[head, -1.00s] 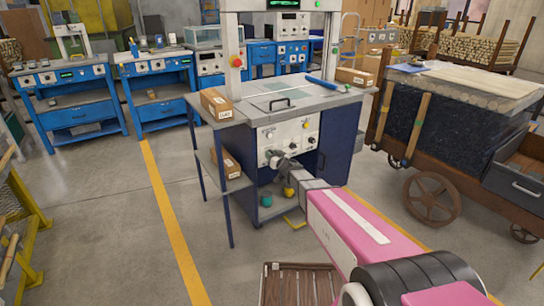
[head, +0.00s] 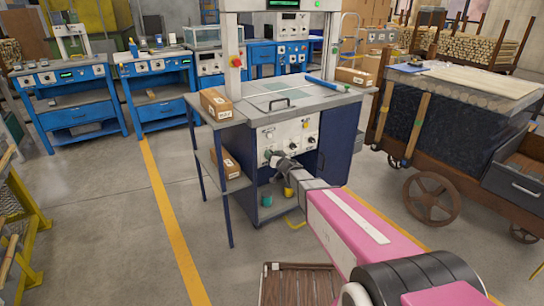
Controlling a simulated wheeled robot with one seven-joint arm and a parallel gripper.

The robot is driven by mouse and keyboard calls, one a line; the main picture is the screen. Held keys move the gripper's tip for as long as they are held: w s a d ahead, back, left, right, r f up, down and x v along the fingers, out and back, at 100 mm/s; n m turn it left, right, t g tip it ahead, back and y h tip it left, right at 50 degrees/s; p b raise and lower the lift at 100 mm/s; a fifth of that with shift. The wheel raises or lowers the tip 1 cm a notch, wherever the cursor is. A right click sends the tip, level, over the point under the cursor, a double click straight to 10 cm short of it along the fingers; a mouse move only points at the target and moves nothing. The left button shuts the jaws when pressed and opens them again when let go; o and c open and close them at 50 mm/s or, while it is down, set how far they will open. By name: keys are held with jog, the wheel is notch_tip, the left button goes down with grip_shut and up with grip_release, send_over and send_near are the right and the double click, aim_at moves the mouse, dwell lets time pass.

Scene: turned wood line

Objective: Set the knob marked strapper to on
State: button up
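A pale control panel (head: 288,138) with several dark knobs and an orange-yellow button is on the front of the blue-sided machine. Its labels are too small to read, so I cannot tell which knob is marked strapper. One dark knob (head: 305,142) shows on the right part of the panel. My gripper (head: 270,155) is at the panel's lower left, at the end of my pink and grey arm. Its fingertips are tiny and dark here. Whether they touch or hold a knob, and whether they are open, cannot be made out. The gripper hides part of the panel's lower edge.
The machine's grey top (head: 262,103) carries a blue tube (head: 328,85) and cardboard boxes. Another box (head: 224,162) lies on the left side shelf. A wooden cart (head: 440,160) stands at the right. A slatted pallet (head: 300,284) lies in front.

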jog(key=shift+o, duration=1.2)
jog(key=shift+s+d, duration=0.1)
jog(key=v, duration=1)
jog(key=shift+s+d, duration=0.2)
jog(key=shift+s, duration=0.05)
jog(key=s+d+f+m+g+h, duration=0.2)
jog(key=s+d+g+h, duration=0.15)
jog(key=d+h, duration=0.35)
jog(key=s+d+f+m+g+h, duration=0.2)
jog(key=s+d+m+h, duration=0.15)
jog(key=d, duration=0.55)
jog(key=s+d+n+g, duration=0.1)
jog(key=s+g, duration=0.8)
jog(key=s, duration=0.9)
jog(key=shift+d+f+n, duration=0.2)
jog(key=shift+d+n, duration=0.05)
jog(key=shift+n, duration=0.4)
